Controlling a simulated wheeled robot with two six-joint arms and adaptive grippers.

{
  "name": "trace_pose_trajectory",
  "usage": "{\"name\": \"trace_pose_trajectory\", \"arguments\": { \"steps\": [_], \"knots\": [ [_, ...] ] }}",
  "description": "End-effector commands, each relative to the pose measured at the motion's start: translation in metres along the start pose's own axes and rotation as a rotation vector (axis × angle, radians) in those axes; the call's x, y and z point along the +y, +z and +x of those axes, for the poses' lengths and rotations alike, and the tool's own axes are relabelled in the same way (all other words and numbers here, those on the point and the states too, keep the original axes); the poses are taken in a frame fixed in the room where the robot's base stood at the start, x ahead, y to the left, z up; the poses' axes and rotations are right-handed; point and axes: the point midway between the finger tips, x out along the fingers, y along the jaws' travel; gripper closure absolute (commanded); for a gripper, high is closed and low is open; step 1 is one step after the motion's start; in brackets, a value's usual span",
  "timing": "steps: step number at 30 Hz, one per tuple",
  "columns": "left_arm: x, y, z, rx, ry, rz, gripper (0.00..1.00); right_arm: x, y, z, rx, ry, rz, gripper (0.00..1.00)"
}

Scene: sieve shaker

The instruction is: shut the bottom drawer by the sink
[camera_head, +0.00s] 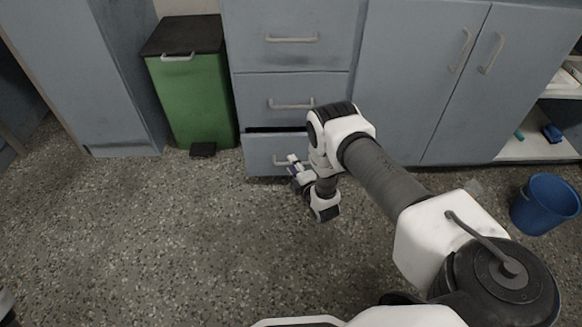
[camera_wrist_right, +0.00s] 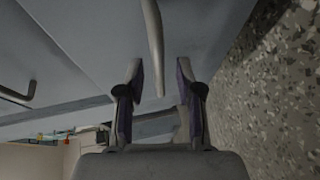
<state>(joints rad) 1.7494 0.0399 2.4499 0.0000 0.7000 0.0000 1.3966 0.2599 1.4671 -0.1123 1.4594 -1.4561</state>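The bottom drawer (camera_head: 262,157) is the lowest of the blue-grey drawers in the head view. It stands slightly out, with a dark gap along its top edge. Its pale bar handle (camera_head: 279,161) is partly hidden by my right gripper (camera_head: 293,165), which is at the drawer front. In the right wrist view, my right gripper (camera_wrist_right: 160,70) has its two fingers apart. The handle (camera_wrist_right: 153,40) reaches between the fingertips, with space visible on both sides. The drawer front (camera_wrist_right: 95,35) fills the upper part of that view. My left gripper is not in view.
The middle drawer (camera_head: 260,95) above looks closed. A green bin (camera_head: 190,100) with a black lid stands to the left. Cupboard doors (camera_head: 425,80) are to the right, and a blue bucket (camera_head: 544,205) is at far right. The speckled floor (camera_head: 180,240) in front is clear.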

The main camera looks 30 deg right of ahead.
Motion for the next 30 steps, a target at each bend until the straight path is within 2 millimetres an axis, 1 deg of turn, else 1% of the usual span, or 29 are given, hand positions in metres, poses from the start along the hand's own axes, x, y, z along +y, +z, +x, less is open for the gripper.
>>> {"name": "trace_pose_trajectory", "arguments": {
  "steps": [1,3,10,11,12,13,14,21,23,27,30],
  "knots": [
    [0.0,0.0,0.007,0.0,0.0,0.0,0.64,-0.003,0.0,0.007,0.0,0.002,0.0,0.64],
    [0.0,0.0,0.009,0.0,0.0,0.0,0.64,-0.002,0.0,0.013,0.0,0.001,0.0,0.64],
    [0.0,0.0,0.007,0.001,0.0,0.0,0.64,0.001,0.0,0.014,0.0,-0.001,0.0,0.64],
    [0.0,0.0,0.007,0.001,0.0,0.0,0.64,0.001,0.0,0.014,0.0,-0.001,0.0,0.68],
    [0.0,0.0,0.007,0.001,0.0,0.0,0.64,0.001,0.0,0.014,0.0,-0.001,0.0,0.82],
    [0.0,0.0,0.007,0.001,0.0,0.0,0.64,0.001,0.0,0.014,0.0,-0.001,0.0,0.93],
    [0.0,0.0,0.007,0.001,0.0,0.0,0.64,0.001,0.0,0.014,0.0,-0.001,0.0,1.0],
    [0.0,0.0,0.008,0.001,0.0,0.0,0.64,0.0,0.001,0.016,0.001,0.0,0.0,1.0],
    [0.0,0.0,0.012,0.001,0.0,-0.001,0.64,0.0,0.003,0.022,0.001,0.001,0.0,1.0],
    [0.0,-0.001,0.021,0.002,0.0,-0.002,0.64,0.004,0.012,0.043,0.0,0.003,0.0,1.0],
    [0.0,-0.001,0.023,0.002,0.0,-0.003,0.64,0.007,0.015,0.051,0.001,0.0,0.0,1.0]
  ]
}}
